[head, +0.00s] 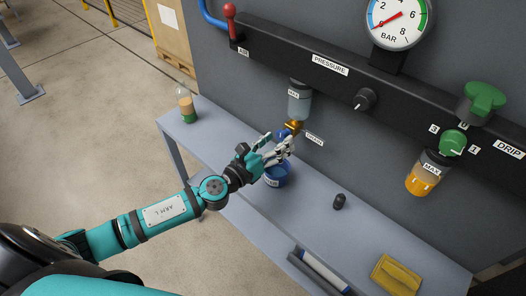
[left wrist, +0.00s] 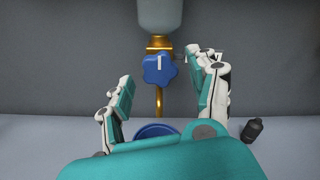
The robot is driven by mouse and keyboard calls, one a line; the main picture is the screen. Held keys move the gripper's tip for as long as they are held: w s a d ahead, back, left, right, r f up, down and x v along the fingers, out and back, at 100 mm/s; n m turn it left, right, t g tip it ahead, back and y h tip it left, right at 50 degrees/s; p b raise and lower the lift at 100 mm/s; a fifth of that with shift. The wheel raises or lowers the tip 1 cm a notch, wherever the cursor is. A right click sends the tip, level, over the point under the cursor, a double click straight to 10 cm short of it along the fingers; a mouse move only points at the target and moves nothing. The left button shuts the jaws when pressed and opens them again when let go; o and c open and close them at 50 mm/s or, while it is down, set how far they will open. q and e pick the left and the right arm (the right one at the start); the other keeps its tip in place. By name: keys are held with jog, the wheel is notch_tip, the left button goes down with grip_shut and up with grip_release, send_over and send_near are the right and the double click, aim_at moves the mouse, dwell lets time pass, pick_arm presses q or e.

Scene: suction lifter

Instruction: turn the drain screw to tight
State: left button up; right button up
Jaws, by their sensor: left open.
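The drain screw (left wrist: 159,70) is a blue lobed knob with a white mark at its top, on a brass fitting (left wrist: 158,45) under a clear bowl (head: 299,103). A brass tube hangs below it. In the head view the drain screw (head: 284,134) is partly hidden by my left gripper (head: 281,143). I see no clear contact. My right gripper is not in view.
A blue cup (head: 277,177) stands on the grey bench (head: 312,192) below the drain. A black cap (head: 339,201), a yellow cloth (head: 396,275) and a bottle (head: 186,106) are on the bench. A gauge (head: 397,20), black regulator knob (head: 366,99) and oil bowl (head: 426,176) are on the wall.

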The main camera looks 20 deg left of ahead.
pick_arm(q)
jog(key=v, duration=1.1)
jog(key=shift+r, duration=0.1)
